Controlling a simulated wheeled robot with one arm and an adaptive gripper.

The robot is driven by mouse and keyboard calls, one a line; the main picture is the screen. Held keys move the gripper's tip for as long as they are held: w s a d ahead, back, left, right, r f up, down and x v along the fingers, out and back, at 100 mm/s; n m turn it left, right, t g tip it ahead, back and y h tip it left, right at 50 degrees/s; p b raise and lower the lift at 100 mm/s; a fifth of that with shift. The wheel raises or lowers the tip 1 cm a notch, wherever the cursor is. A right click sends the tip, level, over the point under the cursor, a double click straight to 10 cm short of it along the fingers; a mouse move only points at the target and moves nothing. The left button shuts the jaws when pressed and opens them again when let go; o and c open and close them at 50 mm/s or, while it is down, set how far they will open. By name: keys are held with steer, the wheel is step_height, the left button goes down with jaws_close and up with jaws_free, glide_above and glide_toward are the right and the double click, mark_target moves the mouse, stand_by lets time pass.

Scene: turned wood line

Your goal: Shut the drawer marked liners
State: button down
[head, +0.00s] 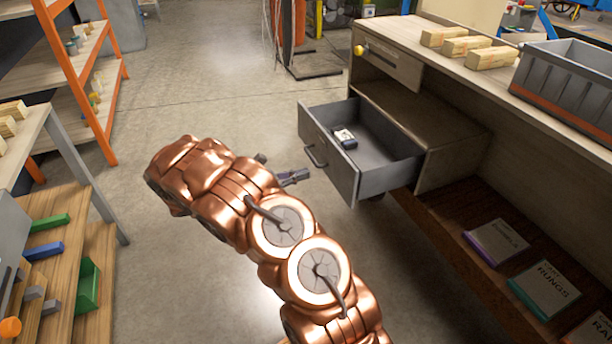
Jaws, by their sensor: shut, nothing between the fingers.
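A grey drawer (327,157) is pulled well out of the wooden workbench, below the worktop. Its front carries a bar handle (314,154), and no marking on it can be read from here. A small black and white item (345,138) lies inside on the drawer floor. My gripper (301,175) is shut and empty, just in front of the drawer front and a little below the handle. It appears close to the front, but I cannot tell whether it touches. My copper arm hides part of the gripper.
A shut upper drawer (388,66) with a yellow knob is above. Wood blocks (467,46) and a grey bin (570,85) stand on the worktop. Labelled packs (545,287) lie on the lower shelf. An orange-framed rack (110,75) stands left. The floor (205,95) between is clear.

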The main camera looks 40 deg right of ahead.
steer(key=b, duration=0.3)
glide_toward(346, 162)
steer(key=x, duration=0.5)
steer(key=shift+s+d, duration=0.15)
steer(key=shift+s, duration=0.05)
steer(key=shift+b+x, duration=0.45)
steer(key=shift+x, duration=0.45)
